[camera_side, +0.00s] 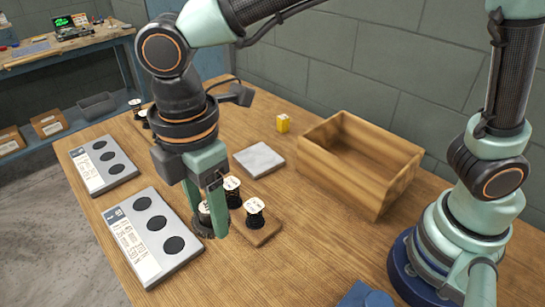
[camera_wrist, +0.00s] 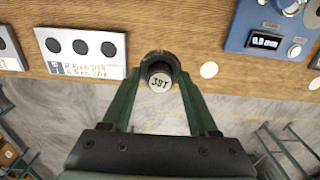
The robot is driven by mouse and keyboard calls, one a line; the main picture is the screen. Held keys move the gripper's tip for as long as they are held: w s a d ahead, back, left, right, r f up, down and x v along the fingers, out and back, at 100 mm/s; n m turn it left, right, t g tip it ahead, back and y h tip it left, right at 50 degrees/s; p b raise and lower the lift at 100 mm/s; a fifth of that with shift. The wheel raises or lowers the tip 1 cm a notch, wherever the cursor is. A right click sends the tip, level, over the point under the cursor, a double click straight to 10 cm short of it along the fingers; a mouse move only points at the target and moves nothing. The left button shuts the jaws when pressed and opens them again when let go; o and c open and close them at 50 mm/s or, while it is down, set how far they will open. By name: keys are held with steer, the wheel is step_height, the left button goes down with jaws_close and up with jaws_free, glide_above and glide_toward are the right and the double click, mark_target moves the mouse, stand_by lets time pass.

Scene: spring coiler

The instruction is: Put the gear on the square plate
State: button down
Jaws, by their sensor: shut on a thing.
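The square plate (camera_side: 259,160) is a flat pale grey slab on the wooden table, behind and right of my gripper; nothing lies on it. My gripper (camera_side: 207,225) points down and is shut on a dark round piece with a white labelled cap (camera_side: 204,209). The piece also shows between my fingertips in the wrist view (camera_wrist: 158,82), cap towards the camera. I cannot tell whether its underside touches the table. No other thing shows a plain gear shape, and I cannot make out teeth on the held piece. The square plate is not identifiable in the wrist view.
Black spools with white caps (camera_side: 255,212) stand on a small wooden board (camera_side: 268,233) right beside my gripper. Grey panels with black discs (camera_side: 180,268) lie left. A wooden box (camera_side: 330,175) and a yellow block (camera_side: 283,123) stand right of and behind the plate.

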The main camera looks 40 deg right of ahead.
steer(key=w+d+r+m, duration=0.2)
steer(key=w+d+m, duration=0.35)
steer(key=w, duration=0.35)
steer(key=m, duration=1)
glide_above(257, 157)
step_height(257, 157, down, 19)
steer(key=shift+d+f, duration=0.1)
steer(key=shift+f, duration=0.1)
steer(key=shift+f, duration=0.1)
steer(key=shift+c, duration=0.8)
jaws_free()
